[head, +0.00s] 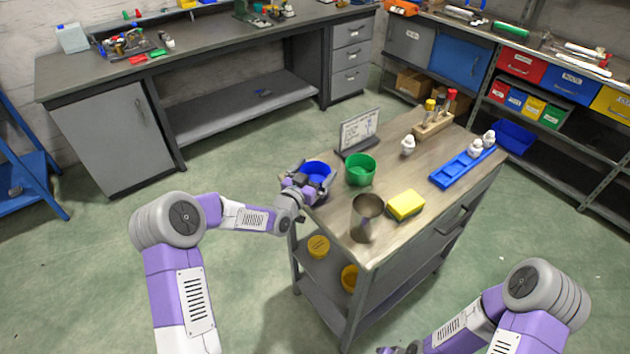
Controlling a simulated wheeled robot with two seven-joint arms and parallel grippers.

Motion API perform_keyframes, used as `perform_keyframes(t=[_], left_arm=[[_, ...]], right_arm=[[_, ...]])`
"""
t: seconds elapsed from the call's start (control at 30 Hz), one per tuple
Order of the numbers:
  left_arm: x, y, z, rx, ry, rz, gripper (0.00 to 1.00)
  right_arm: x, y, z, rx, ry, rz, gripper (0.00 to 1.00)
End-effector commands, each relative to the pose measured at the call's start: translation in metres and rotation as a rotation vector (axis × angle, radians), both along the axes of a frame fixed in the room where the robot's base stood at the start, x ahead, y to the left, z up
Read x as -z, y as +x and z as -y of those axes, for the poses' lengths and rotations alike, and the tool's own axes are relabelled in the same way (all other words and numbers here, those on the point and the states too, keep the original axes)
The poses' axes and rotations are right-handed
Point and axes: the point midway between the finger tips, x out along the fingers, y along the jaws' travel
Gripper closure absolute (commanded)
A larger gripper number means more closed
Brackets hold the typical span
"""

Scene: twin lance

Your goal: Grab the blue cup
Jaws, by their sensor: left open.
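The blue cup (317,170) stands near the left corner of the small cart's top (330,217). My left gripper (308,184) is at the cup's near left side, with its fingers up close to the cup and covering part of it. It is open; I cannot tell whether a finger touches the cup or reaches inside its rim. My right arm is at the bottom right, and its gripper (393,350) only just shows at the bottom edge, so its jaws cannot be judged.
A green cup (360,170) stands just right of the blue cup. A metal cup (366,215), a yellow sponge (405,205), a small sign (358,132), a blue tray (465,168) and a wooden rack (433,126) are also on the cart.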

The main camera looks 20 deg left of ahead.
Motion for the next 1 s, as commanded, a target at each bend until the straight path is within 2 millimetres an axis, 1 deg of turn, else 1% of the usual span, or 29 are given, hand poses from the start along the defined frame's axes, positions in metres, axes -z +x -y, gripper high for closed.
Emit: perform_keyframes(t=[0.07, 0.2, 0.27, 0.3, 0.47, 0.57, 0.67, 0.9, 1.0], left_arm=[[0.000, 0.000, 0.000, 0.000, 0.000, 0.000, 0.02], [0.000, 0.000, 0.000, 0.000, 0.000, 0.000, 0.23], [0.000, 0.000, 0.000, 0.000, 0.000, 0.000, 0.32], [0.000, 0.000, 0.000, 0.000, 0.000, 0.000, 0.33], [0.000, 0.000, 0.000, 0.000, 0.001, 0.000, 0.34], [-0.006, 0.000, 0.000, 0.000, 0.001, 0.001, 0.34], [-0.022, 0.000, 0.000, 0.000, 0.002, 0.004, 0.34], [-0.072, 0.000, 0.000, 0.000, 0.002, 0.005, 0.34], [-0.087, 0.000, 0.000, 0.000, 0.001, 0.003, 0.34]], right_arm=[[0.000, 0.000, 0.000, 0.000, 0.000, 0.000, 0.57], [0.000, 0.000, 0.000, 0.000, 0.000, 0.000, 0.57], [0.000, 0.000, 0.000, 0.000, 0.000, 0.000, 0.57], [0.000, 0.000, 0.000, 0.000, 0.000, 0.000, 0.57], [0.000, 0.000, 0.000, 0.000, 0.000, 0.000, 0.57], [-0.002, 0.000, 0.000, 0.000, 0.000, 0.000, 0.57], [-0.006, 0.000, 0.000, 0.000, 0.000, 0.000, 0.57], [-0.018, 0.000, 0.000, 0.000, 0.000, 0.000, 0.57], [-0.021, 0.000, 0.000, 0.000, 0.000, 0.000, 0.57]])
